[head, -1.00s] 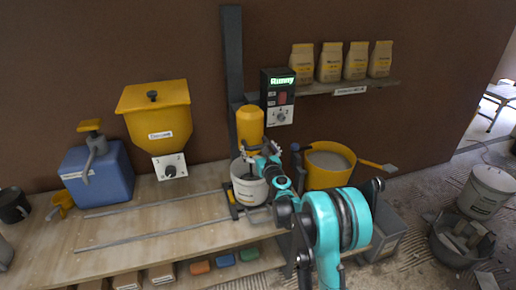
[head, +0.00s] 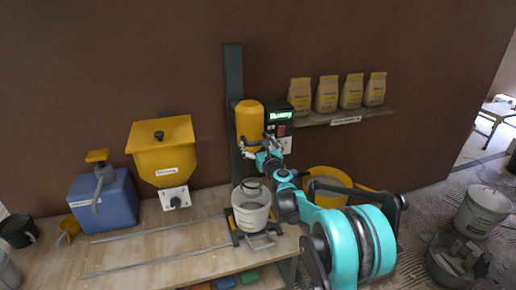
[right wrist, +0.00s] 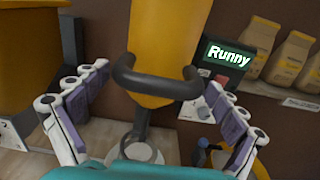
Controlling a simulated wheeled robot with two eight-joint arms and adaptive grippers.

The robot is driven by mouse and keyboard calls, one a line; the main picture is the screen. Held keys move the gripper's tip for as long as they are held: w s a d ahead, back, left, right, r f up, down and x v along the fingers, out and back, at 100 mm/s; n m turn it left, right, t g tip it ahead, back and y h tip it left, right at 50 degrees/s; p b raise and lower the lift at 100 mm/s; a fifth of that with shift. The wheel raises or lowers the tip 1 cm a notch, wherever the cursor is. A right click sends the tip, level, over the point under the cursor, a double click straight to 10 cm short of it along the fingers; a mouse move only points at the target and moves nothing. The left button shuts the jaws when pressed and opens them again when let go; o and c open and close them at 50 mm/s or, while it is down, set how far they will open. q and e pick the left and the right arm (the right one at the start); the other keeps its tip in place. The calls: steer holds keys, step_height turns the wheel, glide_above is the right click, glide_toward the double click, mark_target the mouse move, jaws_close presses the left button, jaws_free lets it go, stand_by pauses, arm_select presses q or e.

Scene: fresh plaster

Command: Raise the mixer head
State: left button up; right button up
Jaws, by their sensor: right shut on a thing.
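The yellow mixer head (head: 249,120) is on a dark upright column (head: 234,65), with a clear gap above the white bucket (head: 251,216) below it. In the right wrist view the head (right wrist: 168,40) fills the top middle, with a dark curved handle (right wrist: 155,88) across its front. My right gripper (head: 263,148) is at the front of the head, shut on this handle, its fingers on either side in the wrist view. The bucket stands on the bench under the head. My left gripper is not in view.
A control box (head: 281,117) reading "Runny" is right of the head. A yellow tub (head: 322,186) stands behind my right arm. A yellow hopper (head: 163,150) and blue container (head: 104,203) are at left. Paper bags (head: 326,94) line the shelf.

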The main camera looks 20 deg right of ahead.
steer(key=shift+w+r, duration=0.1)
steer(key=shift+r, duration=0.2)
steer(key=o, duration=1.3)
steer(key=shift+r, duration=0.1)
steer(key=shift+s, duration=0.5)
steer(key=s, duration=1.1)
steer(key=shift+d, duration=0.2)
steer(key=shift+s, duration=0.1)
